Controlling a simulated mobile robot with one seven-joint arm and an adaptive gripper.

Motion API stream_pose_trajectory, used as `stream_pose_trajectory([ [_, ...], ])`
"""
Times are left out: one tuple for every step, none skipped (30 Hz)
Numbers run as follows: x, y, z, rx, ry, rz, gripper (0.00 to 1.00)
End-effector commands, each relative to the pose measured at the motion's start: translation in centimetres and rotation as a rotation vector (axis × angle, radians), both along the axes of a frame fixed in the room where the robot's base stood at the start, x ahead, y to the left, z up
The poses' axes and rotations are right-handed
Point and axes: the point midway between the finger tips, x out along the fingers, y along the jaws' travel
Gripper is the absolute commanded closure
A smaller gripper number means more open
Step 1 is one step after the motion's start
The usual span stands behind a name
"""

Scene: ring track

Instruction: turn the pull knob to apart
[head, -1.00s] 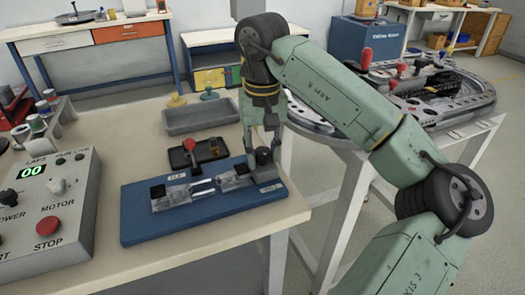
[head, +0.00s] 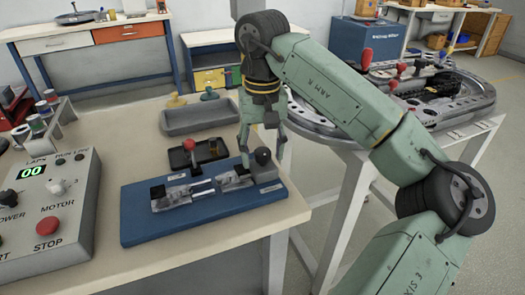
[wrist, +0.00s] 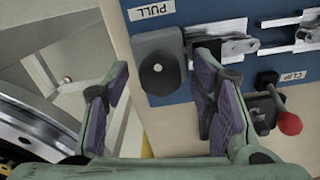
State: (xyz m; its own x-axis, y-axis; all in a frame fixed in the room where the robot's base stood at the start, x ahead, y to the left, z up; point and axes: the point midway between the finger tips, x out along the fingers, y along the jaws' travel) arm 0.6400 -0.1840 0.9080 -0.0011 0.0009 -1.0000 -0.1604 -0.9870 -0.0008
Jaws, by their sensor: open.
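The pull knob (head: 262,156) is a dark round knob on a grey block at the right end of the blue board (head: 140,233). In the wrist view the knob (wrist: 158,68) shows near the upside-down PULL label (wrist: 152,11). My gripper (head: 264,146) is open, pointing down at the knob. In the wrist view my gripper (wrist: 160,98) has one finger on each side of the knob's line, with no clear contact. Metal slide parts (wrist: 222,46) run from the knob block along the board towards a second metal part (wrist: 306,36).
A red-balled lever (head: 187,146) stands in a black tray behind the board. A grey tray (head: 198,115) lies farther back. The control box (head: 50,205) with a red stop button is at the left. The ring track (head: 440,105) stands on its own table at the right.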

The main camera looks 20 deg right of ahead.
Motion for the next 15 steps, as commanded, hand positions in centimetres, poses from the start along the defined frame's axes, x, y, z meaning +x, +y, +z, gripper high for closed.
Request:
stream_pose_trajectory([
  [0.0,0.0,0.7,-0.002,-0.002,0.000,0.49],
  [0.0,0.0,1.2,-0.003,-0.002,-0.001,0.49],
  [0.0,0.0,1.9,-0.004,-0.003,-0.002,0.49],
  [0.0,0.0,2.5,-0.004,-0.003,-0.002,0.49],
  [0.0,0.0,3.2,-0.006,-0.003,-0.003,0.49],
  [0.0,0.0,4.1,-0.006,-0.004,-0.003,0.49],
  [0.0,0.0,4.7,-0.006,-0.004,-0.003,0.49],
  [0.0,-0.1,5.4,-0.006,-0.004,-0.004,0.49],
  [0.0,0.0,6.3,-0.007,-0.004,-0.004,0.49],
  [0.0,0.0,6.9,-0.006,-0.004,-0.004,0.49],
  [0.0,0.0,7.5,-0.006,-0.003,-0.003,0.49],
  [0.0,0.0,8.3,-0.006,-0.003,-0.004,0.49],
  [0.0,0.0,8.8,-0.004,-0.002,-0.003,0.49],
  [0.0,0.0,9.3,-0.005,-0.003,-0.004,0.49],
  [0.0,0.0,9.8,-0.004,-0.002,-0.003,0.49],
])
